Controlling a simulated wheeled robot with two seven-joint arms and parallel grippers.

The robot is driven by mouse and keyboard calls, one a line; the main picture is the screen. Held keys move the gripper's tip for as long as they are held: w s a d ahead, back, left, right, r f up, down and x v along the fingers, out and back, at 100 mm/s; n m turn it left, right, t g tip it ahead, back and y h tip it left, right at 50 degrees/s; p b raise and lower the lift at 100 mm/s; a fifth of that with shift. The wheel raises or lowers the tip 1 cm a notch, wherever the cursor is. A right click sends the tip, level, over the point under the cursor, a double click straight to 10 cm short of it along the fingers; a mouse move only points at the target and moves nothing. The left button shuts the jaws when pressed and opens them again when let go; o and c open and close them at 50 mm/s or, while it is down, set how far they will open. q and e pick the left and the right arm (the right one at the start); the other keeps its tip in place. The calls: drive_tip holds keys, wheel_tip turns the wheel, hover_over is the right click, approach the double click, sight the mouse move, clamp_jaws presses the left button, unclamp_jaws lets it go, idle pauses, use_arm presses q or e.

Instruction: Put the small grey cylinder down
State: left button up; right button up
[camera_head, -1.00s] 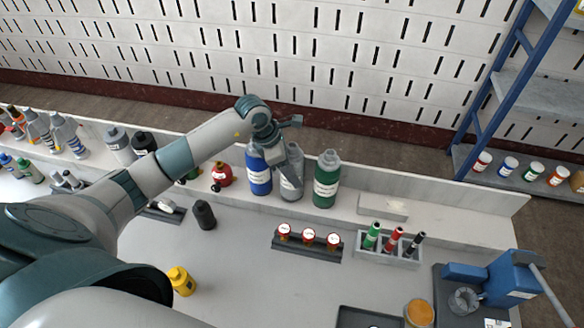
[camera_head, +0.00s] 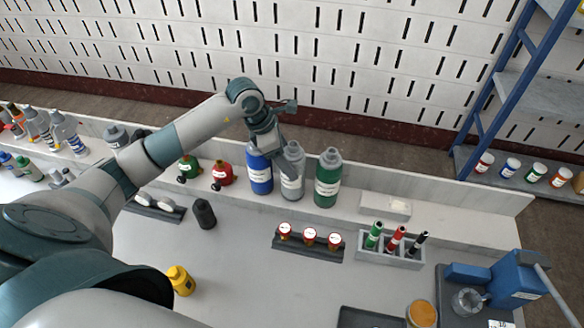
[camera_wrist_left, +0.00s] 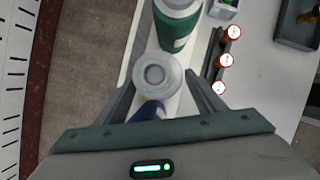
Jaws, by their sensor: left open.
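The small grey cylinder (camera_head: 292,182) is a grey bottle with a white label, upright on the raised back ledge between a blue bottle (camera_head: 259,178) and a green bottle (camera_head: 327,180). My left gripper (camera_head: 284,146) is above it, pointing down and open. In the left wrist view the grey cap (camera_wrist_left: 156,76) shows between the two spread fingers of the left gripper (camera_wrist_left: 160,90), with visible gaps on both sides. The arm hides a little of the bottles' upper parts in the head view. My right gripper is not in view.
Red (camera_head: 223,174) and green small bottles stand left on the ledge. A rack with red-topped vials (camera_head: 309,238) and a marker holder (camera_head: 392,250) sit in front. A dark bottle (camera_head: 205,214) and yellow bottle (camera_head: 181,281) stand on the counter. The middle counter is mostly clear.

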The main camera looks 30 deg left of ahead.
use_arm(q)
drive_tip(key=b+v, duration=0.2)
drive_tip(key=v, duration=0.6)
drive_tip(key=shift+f, duration=0.1)
idle(0.6)
